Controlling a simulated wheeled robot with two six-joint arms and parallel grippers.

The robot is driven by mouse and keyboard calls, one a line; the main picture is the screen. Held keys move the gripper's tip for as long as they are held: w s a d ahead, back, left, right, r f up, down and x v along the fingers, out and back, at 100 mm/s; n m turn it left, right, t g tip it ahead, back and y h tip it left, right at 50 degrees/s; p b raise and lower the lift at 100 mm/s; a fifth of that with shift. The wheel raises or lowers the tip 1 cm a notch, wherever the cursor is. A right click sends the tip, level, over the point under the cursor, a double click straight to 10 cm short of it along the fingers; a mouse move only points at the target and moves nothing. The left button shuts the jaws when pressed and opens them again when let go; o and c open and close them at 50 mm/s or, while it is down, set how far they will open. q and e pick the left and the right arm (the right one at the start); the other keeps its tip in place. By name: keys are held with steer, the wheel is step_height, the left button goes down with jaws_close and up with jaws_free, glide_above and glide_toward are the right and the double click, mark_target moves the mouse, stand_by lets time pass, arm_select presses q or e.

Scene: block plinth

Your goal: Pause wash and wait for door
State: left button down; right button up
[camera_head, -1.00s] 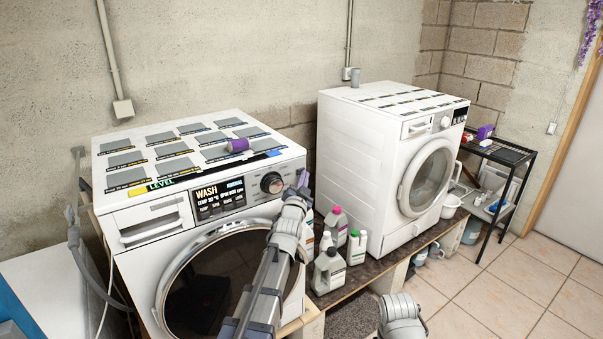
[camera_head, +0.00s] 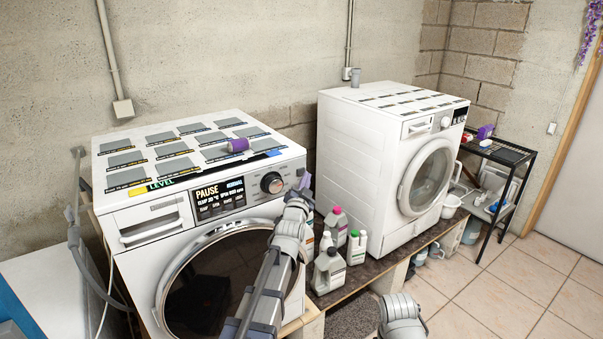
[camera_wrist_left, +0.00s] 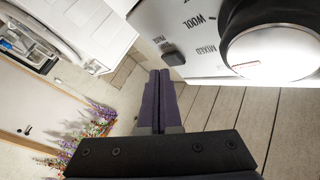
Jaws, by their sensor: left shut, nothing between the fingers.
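The near washing machine (camera_head: 140,240) is white, and its display (camera_head: 219,198) reads PAUSE. Its round dark-glass door (camera_head: 205,290) looks shut, partly hidden by my left arm. The selector knob (camera_head: 271,183) is on the panel right of the display. My left gripper (camera_head: 304,181) is shut and empty, just right of the knob at the panel's right end. In the left wrist view its purple fingers (camera_wrist_left: 160,98) are together, below a small dark button (camera_wrist_left: 173,54) and apart from it in the picture. The large knob (camera_wrist_left: 270,45) is to the right there. My right gripper is not in view.
A second white washer (camera_head: 350,165) stands to the right, with several bottles (camera_head: 329,270) on the plinth (camera_head: 385,262) between them. A black rack (camera_head: 500,153) stands far right. The tiled floor (camera_head: 510,285) is mostly clear.

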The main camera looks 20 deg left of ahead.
arm_select(q)
steer(key=shift+s+d, duration=0.1)
steer(key=shift+s, duration=0.05)
steer(key=s+d, duration=0.1)
steer(key=d, duration=0.1)
steer(key=s+d, duration=0.2)
stand_by(0.6)
steer(key=shift+a, duration=0.1)
stand_by(0.5)
steer(key=s+d+f+m+g+h, duration=0.1)
steer(key=s+d+f+g+h, duration=0.2)
steer(key=s+d+f+g, duration=0.45)
steer(key=s+d+f+g+h, duration=0.25)
steer(key=s+d+f, duration=0.25)
steer(key=d+f, duration=0.55)
steer(key=s+a+f+n+g+y, duration=0.1)
steer(key=s+g, duration=0.4)
steer(key=s, duration=0.5)
steer(key=s+a+f+n+g+y, duration=0.1)
steer(key=s+f+n+g+y, duration=0.1)
steer(key=s+f, duration=0.4)
steer(key=s+g+y, duration=0.1)
steer(key=s+g, duration=0.1)
steer(key=s, duration=0.3)
steer(key=shift+s+g, duration=0.3)
steer(key=shift+g, duration=0.1)
